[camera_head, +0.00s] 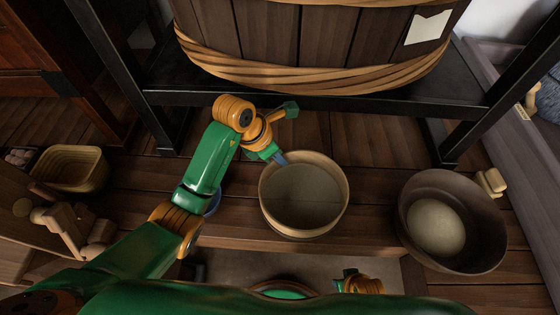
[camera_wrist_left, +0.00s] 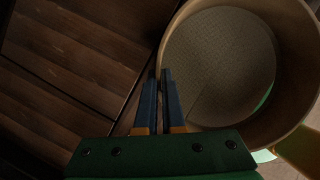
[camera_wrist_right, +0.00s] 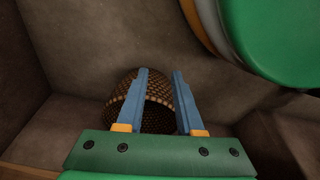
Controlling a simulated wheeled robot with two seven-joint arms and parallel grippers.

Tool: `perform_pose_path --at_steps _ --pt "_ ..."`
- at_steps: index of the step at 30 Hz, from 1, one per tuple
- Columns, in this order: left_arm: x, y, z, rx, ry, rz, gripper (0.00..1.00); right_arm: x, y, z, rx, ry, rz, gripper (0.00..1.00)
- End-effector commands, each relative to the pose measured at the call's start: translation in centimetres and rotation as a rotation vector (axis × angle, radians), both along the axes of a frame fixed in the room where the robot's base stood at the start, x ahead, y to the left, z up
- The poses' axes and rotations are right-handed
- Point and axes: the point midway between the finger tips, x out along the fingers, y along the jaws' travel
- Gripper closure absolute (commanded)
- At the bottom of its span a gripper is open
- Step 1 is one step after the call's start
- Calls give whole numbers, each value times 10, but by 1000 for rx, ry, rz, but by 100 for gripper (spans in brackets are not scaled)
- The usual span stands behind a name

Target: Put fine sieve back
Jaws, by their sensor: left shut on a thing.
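The fine sieve (camera_head: 345,205), a round pale wooden hoop with a grey mesh bottom, is over the wooden bench ledge in the middle of the head view. It also fills the right of the left wrist view (camera_wrist_left: 222,60). My left gripper (camera_head: 281,158) is shut on the sieve's upper-left rim; in the left wrist view its blue fingers (camera_wrist_left: 160,78) are close together at the rim. I cannot tell whether the sieve touches the wood. My right gripper (camera_wrist_right: 160,75) is open and empty in the right wrist view, with a dark woven basket (camera_wrist_right: 155,105) beyond its fingers.
A dark bowl (camera_head: 480,200) with pale contents stands right of the sieve. A tan basket (camera_head: 72,168) sits at the left. A large wooden tub (camera_head: 320,40) rests on a black-framed shelf (camera_head: 400,104) behind. Planks between sieve and bowl are clear.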

Motion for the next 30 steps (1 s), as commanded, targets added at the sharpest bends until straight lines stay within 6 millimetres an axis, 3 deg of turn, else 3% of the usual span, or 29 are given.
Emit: perform_pose_path --at_steps 3,11,12,15,24,30 --pt "4 -1 -14 -2 1 -2 100 10 2 7 4 -12 -3 64" --pt "4 0 -15 0 0 -2 100 12 3 14 4 -12 -3 64" --pt "4 0 -16 1 1 -2 86 12 3 14 4 -13 -2 64" --pt "4 0 -16 1 1 -2 64 12 3 14 4 -13 -2 64" --pt "4 1 -14 1 0 -1 64 13 3 15 4 -16 -2 64" --pt "-1 10 14 3 -2 -1 64 -6 -2 -1 -3 12 1 64"
